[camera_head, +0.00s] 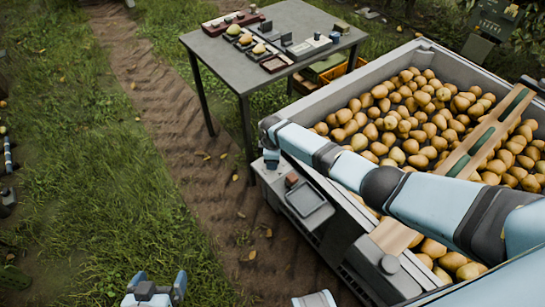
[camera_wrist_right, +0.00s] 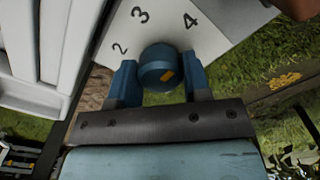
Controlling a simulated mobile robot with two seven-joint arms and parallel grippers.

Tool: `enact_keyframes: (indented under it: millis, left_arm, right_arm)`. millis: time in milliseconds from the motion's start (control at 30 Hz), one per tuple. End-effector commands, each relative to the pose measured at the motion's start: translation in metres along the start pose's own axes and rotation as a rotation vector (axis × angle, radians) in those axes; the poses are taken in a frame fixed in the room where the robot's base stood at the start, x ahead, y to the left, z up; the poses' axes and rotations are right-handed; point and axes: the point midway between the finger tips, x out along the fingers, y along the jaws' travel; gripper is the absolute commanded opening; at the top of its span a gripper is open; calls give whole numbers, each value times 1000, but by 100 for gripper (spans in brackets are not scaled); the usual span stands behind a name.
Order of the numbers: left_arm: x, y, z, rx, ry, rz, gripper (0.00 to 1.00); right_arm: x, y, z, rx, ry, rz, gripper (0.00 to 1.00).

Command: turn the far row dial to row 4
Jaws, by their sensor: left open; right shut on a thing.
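The dial (camera_wrist_right: 157,66) is a round dark blue knob with a short orange mark on its face, seen in the right wrist view. It stands by a pale plate (camera_wrist_right: 222,18) marked 2, 3 and 4. The mark slants up to the right; I cannot tell which number it indicates. My right gripper (camera_wrist_right: 158,82) is shut on the dial, one blue finger on each side. In the head view the right gripper (camera_head: 271,160) is at the bin's near left corner, and the dial is hidden there. My left gripper (camera_head: 156,290) is open and empty at the bottom, over the ground.
A grey table (camera_head: 215,62) with several items stands behind. The grass at left is mostly open.

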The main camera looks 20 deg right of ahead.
Motion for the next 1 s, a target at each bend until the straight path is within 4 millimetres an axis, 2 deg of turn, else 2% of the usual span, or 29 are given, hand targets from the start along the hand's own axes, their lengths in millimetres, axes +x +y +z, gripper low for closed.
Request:
enact_keyframes:
  millis: [667, 700, 800, 1000]
  left_arm:
    - [-1, 0, -5, -4, 2, -2, 94]
    - [-1, 0, -5, -4, 2, -2, 94]
    - [-1, 0, -5, -4, 2, -2, 94]
    - [-1, -1, -5, -4, 2, -2, 94]
  right_arm:
    - [0, 0, 1, 67, -1, 0, 20]
    - [0, 0, 1, 67, -1, -1, 49]
    - [0, 0, 0, 66, -1, 0, 70]
    - [0, 0, 0, 65, -1, 0, 70]
